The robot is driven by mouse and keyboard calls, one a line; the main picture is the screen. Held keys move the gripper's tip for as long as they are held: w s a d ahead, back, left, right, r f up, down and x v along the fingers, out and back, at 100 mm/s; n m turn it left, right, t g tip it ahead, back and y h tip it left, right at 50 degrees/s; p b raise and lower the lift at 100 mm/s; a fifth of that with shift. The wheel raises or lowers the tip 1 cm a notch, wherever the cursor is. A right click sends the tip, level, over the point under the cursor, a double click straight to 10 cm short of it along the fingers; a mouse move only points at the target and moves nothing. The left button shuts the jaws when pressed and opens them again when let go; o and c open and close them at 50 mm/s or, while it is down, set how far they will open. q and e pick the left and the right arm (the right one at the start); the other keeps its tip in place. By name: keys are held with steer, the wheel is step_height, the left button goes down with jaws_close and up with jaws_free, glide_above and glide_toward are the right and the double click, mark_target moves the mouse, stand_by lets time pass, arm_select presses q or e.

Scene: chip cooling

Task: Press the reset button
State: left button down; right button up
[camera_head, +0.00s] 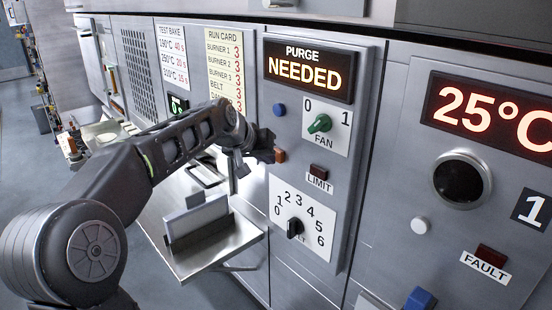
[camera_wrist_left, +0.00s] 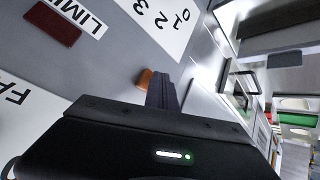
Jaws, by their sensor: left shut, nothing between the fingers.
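No label reading "reset" shows on any button. My left gripper (camera_head: 268,156) is shut and empty at the grey control panel (camera_head: 262,205), its tip at the small orange button (camera_head: 280,156). In the left wrist view the shut fingers (camera_wrist_left: 163,92) overlap the edge of the orange button (camera_wrist_left: 145,78); I cannot tell whether they touch it. A round blue button (camera_head: 279,110) sits above it on the panel. My right gripper is not in view.
The panel also carries a "PURGE NEEDED" display (camera_head: 308,70), a green fan knob (camera_head: 320,123), a dark red limit lamp (camera_head: 319,173) and a black dial knob (camera_head: 295,228). A metal shelf (camera_head: 235,248) juts out below my left arm. A 25°C display (camera_head: 490,108) stands right.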

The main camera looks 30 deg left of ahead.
arm_select(q)
steer(key=shift+s+a, duration=0.15)
steer(key=shift+s, duration=0.4)
steer(key=s+b, duration=0.1)
steer(key=s, duration=0.1)
steer(key=s+a+b, duration=0.1)
steer(key=s+b, duration=0.1)
steer(key=shift+s+a, duration=0.2)
steer(key=shift+s, duration=0.2)
stand_by(0.7)
